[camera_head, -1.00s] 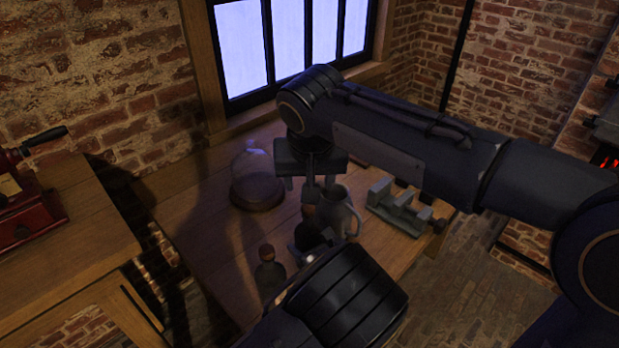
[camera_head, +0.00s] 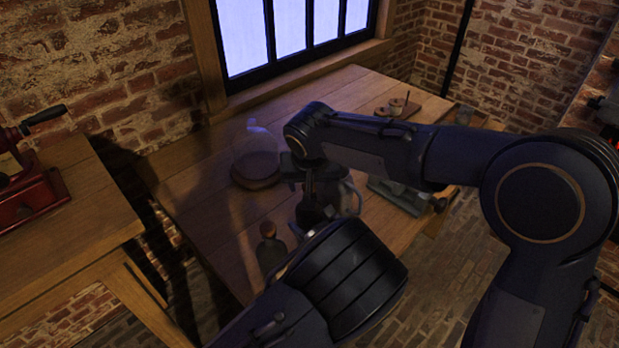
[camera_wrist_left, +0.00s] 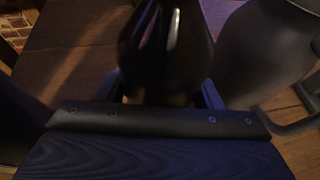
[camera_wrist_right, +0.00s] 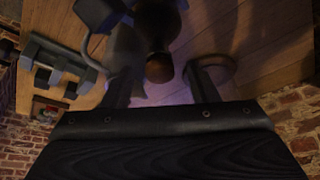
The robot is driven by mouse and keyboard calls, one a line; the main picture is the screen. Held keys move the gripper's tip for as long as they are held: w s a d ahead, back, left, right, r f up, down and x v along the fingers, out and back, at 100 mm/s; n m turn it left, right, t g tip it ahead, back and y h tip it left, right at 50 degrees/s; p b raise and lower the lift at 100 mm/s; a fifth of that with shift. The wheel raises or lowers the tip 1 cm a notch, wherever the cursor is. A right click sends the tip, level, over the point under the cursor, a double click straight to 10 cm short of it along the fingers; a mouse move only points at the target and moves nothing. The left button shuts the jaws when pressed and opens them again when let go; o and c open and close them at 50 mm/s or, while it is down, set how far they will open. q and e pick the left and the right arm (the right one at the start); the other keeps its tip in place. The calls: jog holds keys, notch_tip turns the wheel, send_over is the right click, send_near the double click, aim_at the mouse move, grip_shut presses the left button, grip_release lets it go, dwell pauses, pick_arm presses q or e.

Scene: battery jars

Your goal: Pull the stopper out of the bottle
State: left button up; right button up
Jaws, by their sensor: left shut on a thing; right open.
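The dark bottle (camera_head: 310,212) stands on the wooden table, mostly hidden in the head view by my arms. In the left wrist view the bottle (camera_wrist_left: 165,45) fills the space between my left fingers. My left gripper (camera_wrist_left: 168,95) is shut on it. My right gripper (camera_head: 309,172) is above the bottle and points down. In the right wrist view the brown stopper (camera_wrist_right: 159,68) shows between the tips of my open right gripper (camera_wrist_right: 158,80), with a gap on each side. Whether the stopper is still seated in the neck is hard to tell.
A glass dome (camera_head: 256,150) on a wooden base is behind left. A grey jug (camera_head: 350,198) stands close at right, with a metal device (camera_head: 400,195) beyond. A small board (camera_head: 398,109) lies at the back.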

grip_shut()
dwell(0.3)
jog(key=shift+r, duration=0.15)
dwell(0.6)
jog(key=shift+r, duration=1)
jog(key=shift+r, duration=2)
pick_arm(q)
jog(key=o, duration=1.5)
jog(key=shift+c, duration=0.2)
